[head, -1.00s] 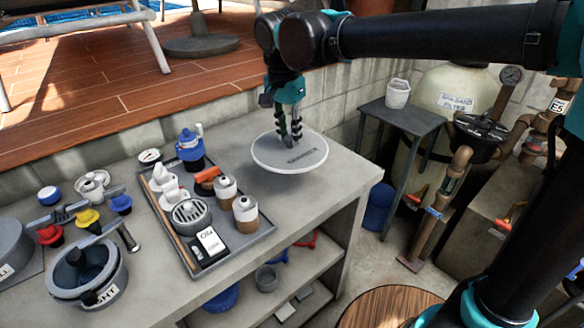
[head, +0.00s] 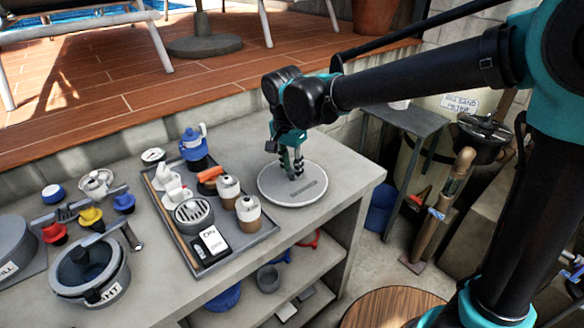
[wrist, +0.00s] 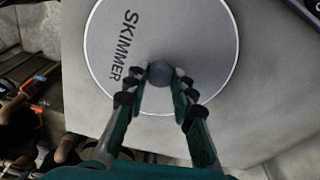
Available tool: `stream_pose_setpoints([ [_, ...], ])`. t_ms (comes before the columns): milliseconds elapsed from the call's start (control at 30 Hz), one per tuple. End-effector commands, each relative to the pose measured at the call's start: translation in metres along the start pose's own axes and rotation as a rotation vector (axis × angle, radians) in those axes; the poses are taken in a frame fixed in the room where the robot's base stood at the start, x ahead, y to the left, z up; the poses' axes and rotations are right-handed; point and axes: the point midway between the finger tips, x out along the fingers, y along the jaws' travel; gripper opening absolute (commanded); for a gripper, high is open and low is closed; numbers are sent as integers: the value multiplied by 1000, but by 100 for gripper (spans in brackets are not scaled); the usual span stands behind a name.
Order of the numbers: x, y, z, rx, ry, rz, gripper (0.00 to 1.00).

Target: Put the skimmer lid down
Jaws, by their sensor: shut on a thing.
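The skimmer lid (head: 293,190) is a round light-grey disc with a pale rim. It lies flat at the bench top, near the right end of the bench, to the right of the tray. In the wrist view the lid (wrist: 203,38) shows the word SKIMMER and a dark round knob (wrist: 160,72). My gripper (head: 289,172) points down over the lid. In the wrist view my gripper (wrist: 160,82) has its fingers shut on the knob, one on each side. I cannot tell whether any gap is left under the lid.
A grey tray (head: 262,238) with bottles and a drain basket stands left of the lid. A lidded pot (head: 85,280) and coloured plugs stand further left. The concrete bench top (head: 345,170) is bare to the lid's right, ending at an edge.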

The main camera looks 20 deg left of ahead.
Motion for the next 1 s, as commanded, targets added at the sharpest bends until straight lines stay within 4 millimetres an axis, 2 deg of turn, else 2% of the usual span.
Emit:
stream_pose_setpoints([
  [167, 3, 0, 0, 0, 0, 0, 0],
  [200, 2, 0, 0, 0, 0, 0, 29],
  [333, 2, 0, 0, 0, 0, 0, 45],
  [600, 2, 0, 0, 0, 0, 0, 45],
  [733, -5, 0, 0, 0, 0, 0, 45],
  [867, -23, 0, 0, -1, 0, 0, 45],
  [1000, -53, 0, 0, -1, 0, 0, 45],
])
